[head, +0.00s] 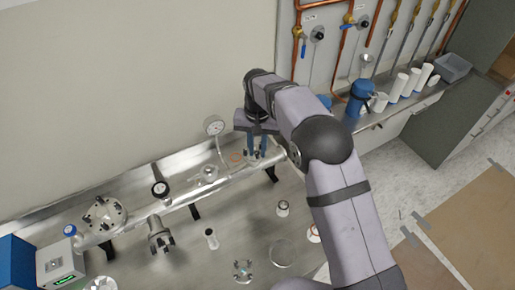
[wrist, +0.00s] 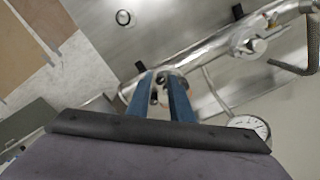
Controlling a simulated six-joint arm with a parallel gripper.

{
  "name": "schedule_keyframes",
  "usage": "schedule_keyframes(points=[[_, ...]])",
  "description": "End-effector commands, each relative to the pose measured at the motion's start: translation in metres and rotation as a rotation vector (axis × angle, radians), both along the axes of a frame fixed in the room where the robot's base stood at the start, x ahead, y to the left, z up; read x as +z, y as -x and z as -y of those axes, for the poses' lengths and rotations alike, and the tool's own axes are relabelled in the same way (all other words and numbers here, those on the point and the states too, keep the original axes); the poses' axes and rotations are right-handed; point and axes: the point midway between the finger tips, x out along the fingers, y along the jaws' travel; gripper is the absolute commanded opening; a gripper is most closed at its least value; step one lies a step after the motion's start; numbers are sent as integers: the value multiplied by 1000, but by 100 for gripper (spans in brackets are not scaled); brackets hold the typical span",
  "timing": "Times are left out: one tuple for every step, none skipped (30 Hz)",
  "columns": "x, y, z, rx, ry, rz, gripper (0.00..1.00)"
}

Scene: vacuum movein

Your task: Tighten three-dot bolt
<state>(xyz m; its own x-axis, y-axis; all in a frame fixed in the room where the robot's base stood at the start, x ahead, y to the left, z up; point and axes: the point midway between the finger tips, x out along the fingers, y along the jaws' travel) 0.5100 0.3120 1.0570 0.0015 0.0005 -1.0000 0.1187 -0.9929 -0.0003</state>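My gripper (head: 257,153) is at the right end of the silver pipe (head: 215,186) in the head view, pointing down. In the wrist view its two blue fingers (wrist: 161,80) stand apart, with a gap between them. A pipe-end flange (wrist: 163,86) with dark bolt parts shows between and just beyond the fingertips. I cannot tell whether the fingers touch a bolt. No three-dot mark can be made out, and the fingers hide part of the flange.
A round gauge (head: 214,127) stands behind the pipe, near my gripper. A flange with several bolts (head: 105,215) is at the pipe's left end. Loose fittings, including a small cylinder (head: 211,239) and a ring (head: 281,253), lie on the metal bench. A green-lit box (head: 60,268) is at the lower left.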

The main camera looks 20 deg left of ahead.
Motion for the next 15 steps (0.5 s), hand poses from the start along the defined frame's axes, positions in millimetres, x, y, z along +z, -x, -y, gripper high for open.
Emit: schedule_keyframes(points=[[0, 0, 0, 0, 0, 0, 19], [0, 0, 0, 0, 0, 0, 19], [0, 0, 0, 0, 0, 0, 19], [0, 0, 0, 1, 0, 0, 19], [0, 0, 0, 1, 0, -1, 19], [0, 0, 0, 1, 0, -1, 19], [0, 0, 0, 1, 0, -1, 19], [0, 0, 0, 1, 0, -1, 19], [1, 0, 0, 1, 0, 0, 19], [3, 0, 0, 1, 0, 0, 19], [4, 0, 0, 1, -1, 1, 19], [7, -1, -1, 1, -2, 2, 19], [10, -1, -1, 1, -2, 3, 19], [13, -1, -1, 1, -2, 3, 19], [17, -1, -1, 1, -2, 3, 19]])
